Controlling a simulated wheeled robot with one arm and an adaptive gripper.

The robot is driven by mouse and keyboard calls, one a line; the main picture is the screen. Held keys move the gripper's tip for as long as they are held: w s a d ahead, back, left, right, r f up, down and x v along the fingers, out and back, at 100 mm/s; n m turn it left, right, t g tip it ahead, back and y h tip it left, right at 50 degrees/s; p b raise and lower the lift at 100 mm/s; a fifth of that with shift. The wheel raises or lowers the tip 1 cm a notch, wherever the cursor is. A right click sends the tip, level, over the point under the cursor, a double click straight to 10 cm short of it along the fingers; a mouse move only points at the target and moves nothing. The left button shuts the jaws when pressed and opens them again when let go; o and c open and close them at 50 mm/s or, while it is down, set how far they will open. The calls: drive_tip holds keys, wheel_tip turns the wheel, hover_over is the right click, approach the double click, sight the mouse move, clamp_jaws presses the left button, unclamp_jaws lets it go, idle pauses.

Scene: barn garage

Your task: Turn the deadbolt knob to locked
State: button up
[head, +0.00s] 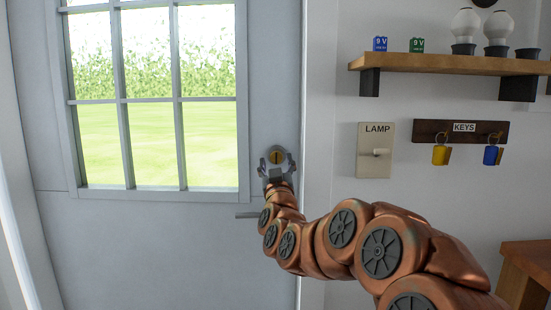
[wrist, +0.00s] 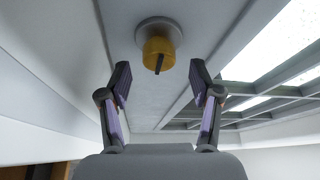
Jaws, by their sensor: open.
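The deadbolt knob (head: 276,155) is a round yellow knob on the grey door (head: 150,240), right of the window. In the wrist view the knob (wrist: 158,55) has a dark slot-like mark, slightly tilted, and sits on a round grey plate (wrist: 158,34). My gripper (head: 277,161) is in front of the knob in the head view. In the wrist view my gripper (wrist: 160,80) is open, its two fingers spread to either side and just short of the knob. Nothing is between the fingertips, and they look apart from the knob.
A door handle (head: 247,215) sticks out below the knob, beside my arm. Right of the door are a lamp switch (head: 375,152), a key rack (head: 460,132) and a wooden shelf (head: 450,64) with bulbs. A wooden table (head: 527,265) stands at the lower right.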

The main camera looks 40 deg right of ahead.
sight(276, 157)
drive_tip(key=shift+x, duration=1.55)
drive_tip(key=shift+c, duration=0.3)
drive_tip(key=c, duration=1.1)
